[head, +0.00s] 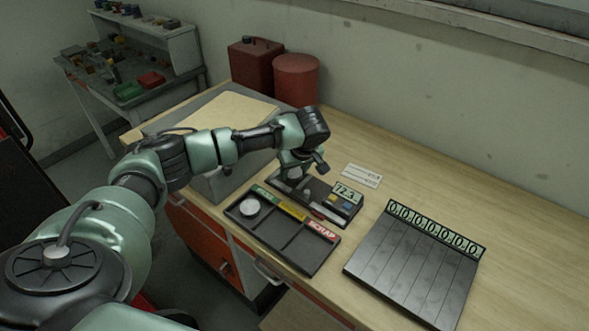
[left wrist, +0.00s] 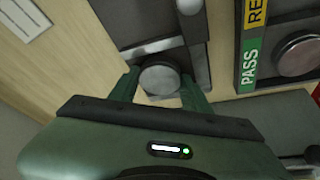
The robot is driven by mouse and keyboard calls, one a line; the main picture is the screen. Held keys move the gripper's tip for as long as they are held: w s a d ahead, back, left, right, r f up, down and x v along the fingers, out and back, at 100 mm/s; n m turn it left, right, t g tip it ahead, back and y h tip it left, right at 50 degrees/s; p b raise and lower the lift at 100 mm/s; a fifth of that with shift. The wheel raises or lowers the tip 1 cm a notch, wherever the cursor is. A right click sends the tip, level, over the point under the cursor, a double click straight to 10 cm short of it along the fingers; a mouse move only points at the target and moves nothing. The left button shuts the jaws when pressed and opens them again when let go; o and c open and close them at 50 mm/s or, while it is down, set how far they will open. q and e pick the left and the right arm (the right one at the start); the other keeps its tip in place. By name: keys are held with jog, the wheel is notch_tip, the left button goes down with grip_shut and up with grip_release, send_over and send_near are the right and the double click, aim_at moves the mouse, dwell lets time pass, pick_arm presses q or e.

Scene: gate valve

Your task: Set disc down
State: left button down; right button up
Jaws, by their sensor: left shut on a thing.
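My left gripper (head: 296,174) is over the left end of a dark measuring device (head: 318,202) with a lit display that seems to read 72.3. In the left wrist view its two green fingers (left wrist: 160,88) are shut on a round grey metal disc (left wrist: 160,79), one on each side. The disc is over the dark base of the device; I cannot tell whether it touches it. Another metal disc (head: 250,206) lies in the green-labelled PASS compartment of a black sorting tray (head: 284,236); it also shows in the left wrist view (left wrist: 300,55). My right gripper is not in view.
The tray's yellow and red SCRAP-labelled compartments look empty. A black slotted board (head: 412,270) with several small displays showing zeros stands at the right. A paper card (head: 362,175) lies behind the device. Red containers (head: 296,78) stand at the back. The wooden bench's right side is clear.

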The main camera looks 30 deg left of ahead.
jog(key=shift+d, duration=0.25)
pick_arm(q)
jog(key=c, duration=0.9)
grip_release()
jog(key=shift+f, duration=0.1)
jog(key=shift+c, duration=0.2)
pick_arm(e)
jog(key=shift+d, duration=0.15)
pick_arm(q)
jog(key=b+v, duration=0.2)
jog(key=v, duration=1)
jog(key=shift+d, duration=0.15)
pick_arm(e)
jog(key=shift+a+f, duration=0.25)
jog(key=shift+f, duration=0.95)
